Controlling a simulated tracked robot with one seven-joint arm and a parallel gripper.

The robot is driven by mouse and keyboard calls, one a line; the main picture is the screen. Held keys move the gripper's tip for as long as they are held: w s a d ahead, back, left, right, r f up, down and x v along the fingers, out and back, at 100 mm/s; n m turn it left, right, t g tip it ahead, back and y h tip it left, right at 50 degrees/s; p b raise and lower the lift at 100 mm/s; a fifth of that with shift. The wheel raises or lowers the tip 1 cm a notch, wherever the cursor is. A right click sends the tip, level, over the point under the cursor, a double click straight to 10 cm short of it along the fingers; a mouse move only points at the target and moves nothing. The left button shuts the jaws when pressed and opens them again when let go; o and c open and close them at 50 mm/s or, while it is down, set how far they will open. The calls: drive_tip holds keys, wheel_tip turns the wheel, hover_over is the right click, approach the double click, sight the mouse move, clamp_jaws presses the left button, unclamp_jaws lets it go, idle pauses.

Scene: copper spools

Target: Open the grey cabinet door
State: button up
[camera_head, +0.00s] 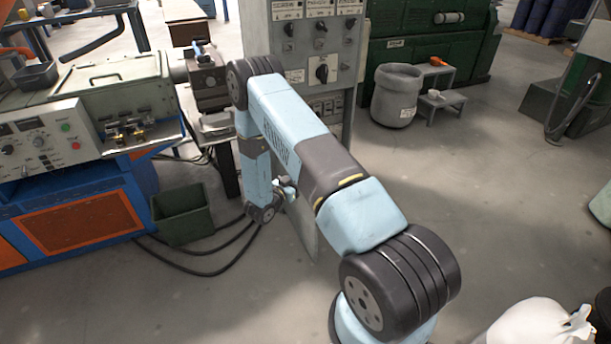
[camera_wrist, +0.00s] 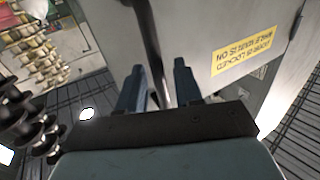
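The grey cabinet (camera_head: 345,75) stands in the middle of the head view, with switches and labels on its upper front. My arm covers much of its lower front. A pale grey panel (camera_head: 304,225) slants out below my wrist; I cannot tell for sure whether it is the door standing ajar. In the wrist view, a grey door face (camera_wrist: 225,25) with an upside-down yellow label (camera_wrist: 241,57) fills the upper right. Contact is unclear.
A blue and orange machine (camera_head: 75,205) with a control panel stands at left. A green bin (camera_head: 183,213) and black cables (camera_head: 205,270) lie on the floor before it. A grey barrel (camera_head: 396,95) and small step (camera_head: 440,100) stand behind right. The floor at right is mostly clear.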

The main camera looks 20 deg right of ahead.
drive_tip(key=v, duration=1.2)
drive_tip(key=shift+a, duration=0.15)
